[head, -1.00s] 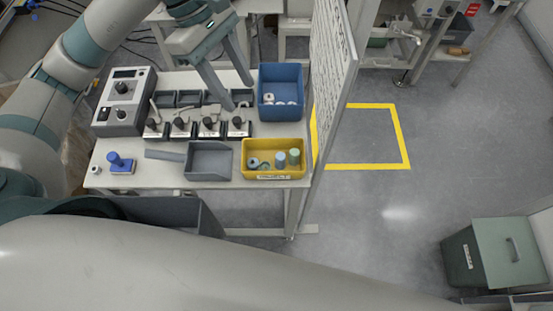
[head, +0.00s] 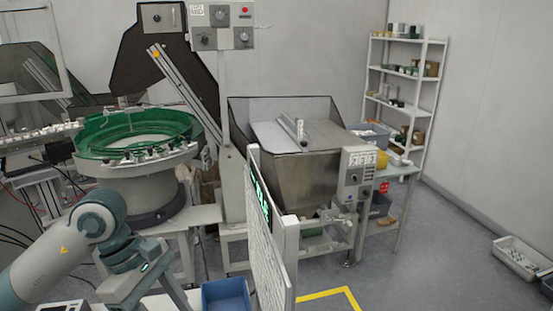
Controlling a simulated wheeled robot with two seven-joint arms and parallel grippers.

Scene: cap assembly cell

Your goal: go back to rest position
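My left arm comes in from the lower left. Its gripper (head: 160,293) is at the bottom edge of the head view, pointing down, with its fingertips cut off by the frame. The fingers were apart with nothing between them in the earlier view, and I see nothing held now. My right gripper is not in view.
A blue bin (head: 226,296) is right of the gripper, beside an upright white panel (head: 268,235). Behind stand a green bowl feeder (head: 137,135), a steel hopper (head: 305,165) and a shelf rack (head: 432,105). Yellow tape (head: 330,293) marks open floor at the right.

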